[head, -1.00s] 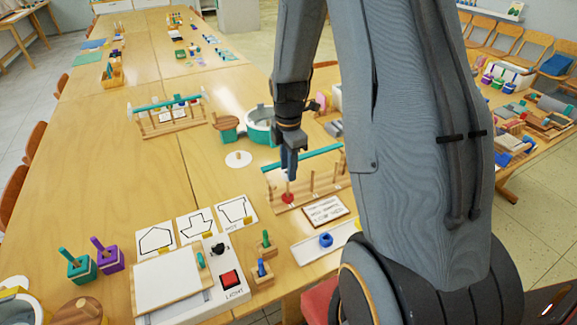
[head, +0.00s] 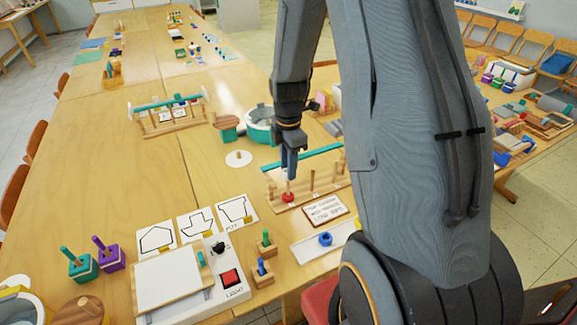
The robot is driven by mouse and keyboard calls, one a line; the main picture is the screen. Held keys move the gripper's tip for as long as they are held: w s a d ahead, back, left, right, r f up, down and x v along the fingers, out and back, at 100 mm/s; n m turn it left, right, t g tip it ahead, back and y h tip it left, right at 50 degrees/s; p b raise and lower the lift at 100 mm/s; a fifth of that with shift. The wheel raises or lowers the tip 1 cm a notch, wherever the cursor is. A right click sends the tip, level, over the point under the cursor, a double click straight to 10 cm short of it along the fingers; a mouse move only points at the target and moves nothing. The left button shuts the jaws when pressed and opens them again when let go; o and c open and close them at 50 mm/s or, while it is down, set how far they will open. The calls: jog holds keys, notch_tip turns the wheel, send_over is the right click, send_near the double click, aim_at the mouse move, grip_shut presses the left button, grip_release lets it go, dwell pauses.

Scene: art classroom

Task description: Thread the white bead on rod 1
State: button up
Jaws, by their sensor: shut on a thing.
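The bead stand (head: 318,196) is a wooden base with several upright rods and a teal bar above it, right of the table's middle. A red bead (head: 288,198) sits low at its left-end rod. My gripper (head: 290,172) points down directly above that rod and the red bead. Its blue fingers are closed together. The white bead is not clear to see; a small pale patch shows just under the fingertips, and the fingers hide most of what they hold. I cannot tell whether the rod passes through it.
A lettered card (head: 324,209) lies in front of the stand. A white tray (head: 305,250) with a blue bead (head: 325,239) is nearer. A white disc (head: 239,159) with a peg lies left of the gripper. A similar stand (head: 168,122) is farther back.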

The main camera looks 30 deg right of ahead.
jog(key=shift+f, duration=0.3)
jog(key=shift+f, duration=0.3)
jog(key=shift+f, duration=0.45)
dwell(1.6)
dwell(0.3)
jog(key=o, duration=1.1)
notch_tip(320, 180, up, 8)
jog(key=b, duration=0.1)
jog(key=shift+b, duration=0.4)
jog(key=shift+f, duration=0.1)
